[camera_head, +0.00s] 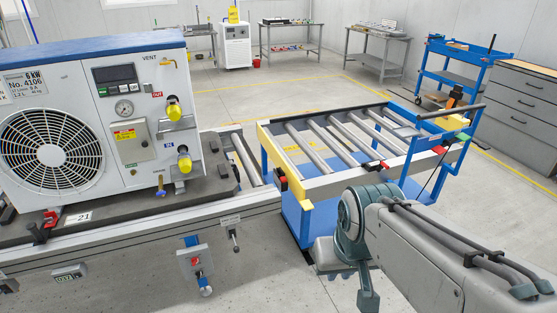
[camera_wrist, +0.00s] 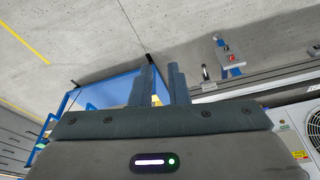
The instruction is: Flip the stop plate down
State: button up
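A yellow plate (camera_head: 282,165), which looks like the stop plate, stands upright across the near left end of the blue roller cart (camera_head: 292,215). A small red grip (camera_head: 282,181) shows on it. In the head view my arm hangs in front of the cart's near right side, to the right of the plate. In the wrist view my gripper (camera_wrist: 161,80) has its two fingers apart with a narrow gap and nothing held. The blue cart (camera_wrist: 105,92) lies beyond the fingers. A bit of yellow shows between them; I cannot tell if it is the plate.
The pump unit (camera_head: 100,110) sits on the roller line at left, just short of the cart. A control box with a red button (camera_head: 195,262) hangs below the line's rail. A blue trolley (camera_head: 455,75) and drawer cabinet (camera_head: 525,100) stand at right. Floor behind the cart is clear.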

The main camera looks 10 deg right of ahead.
aim_at(298, 190)
jog(key=z, duration=0.3)
jog(key=i, duration=1.3)
jog(key=u, duration=0.2)
